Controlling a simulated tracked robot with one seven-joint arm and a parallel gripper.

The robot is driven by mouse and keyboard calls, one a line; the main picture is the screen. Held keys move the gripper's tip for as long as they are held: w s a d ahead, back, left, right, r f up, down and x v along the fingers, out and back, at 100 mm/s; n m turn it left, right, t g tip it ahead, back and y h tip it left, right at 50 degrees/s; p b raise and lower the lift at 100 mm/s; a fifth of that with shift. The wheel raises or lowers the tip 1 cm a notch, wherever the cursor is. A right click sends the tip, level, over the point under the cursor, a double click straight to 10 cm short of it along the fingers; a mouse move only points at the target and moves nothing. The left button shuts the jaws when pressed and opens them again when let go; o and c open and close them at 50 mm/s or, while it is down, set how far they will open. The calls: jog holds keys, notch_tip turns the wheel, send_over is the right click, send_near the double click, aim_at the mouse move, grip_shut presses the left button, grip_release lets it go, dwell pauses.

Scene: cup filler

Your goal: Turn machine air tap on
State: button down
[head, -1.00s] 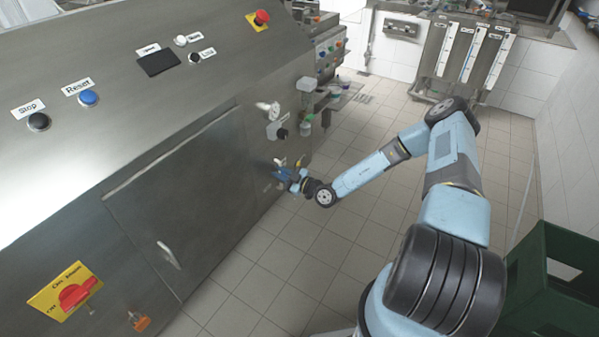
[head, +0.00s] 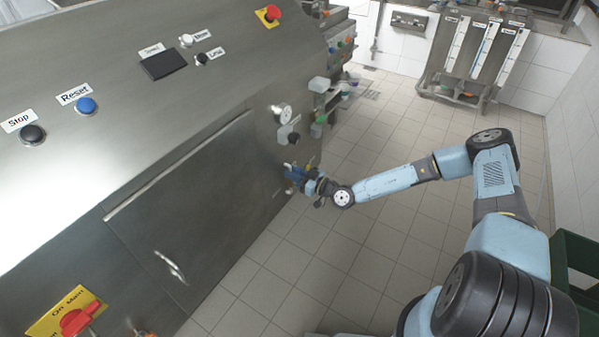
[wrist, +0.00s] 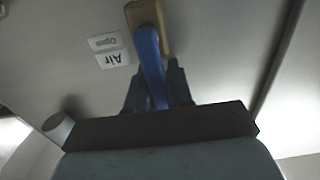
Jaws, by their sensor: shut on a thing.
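The air tap has a blue lever (wrist: 150,65) on a brass-coloured body (wrist: 147,14), seen in the wrist view at the top. Labels reading "Air" (wrist: 112,58) and "Open" (wrist: 104,41) appear upside down beside it. My gripper (wrist: 157,75) is shut on the blue lever, with one dark finger on each side. In the head view, my gripper (head: 297,172) is at the low right end of the machine's front. The tap is small there and partly hidden by the gripper.
The steel machine (head: 180,195) fills the left, with a gauge (head: 281,112) and a dark knob (head: 293,138) above my gripper. The tiled floor (head: 290,260) is clear. A green crate (head: 578,260) stands at the right edge, beside my arm.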

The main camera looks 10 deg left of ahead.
jog(key=shift+w, duration=0.15)
jog(key=c, duration=1.1)
grip_release()
jog(key=v, duration=1.3)
jog(key=shift+d, duration=0.4)
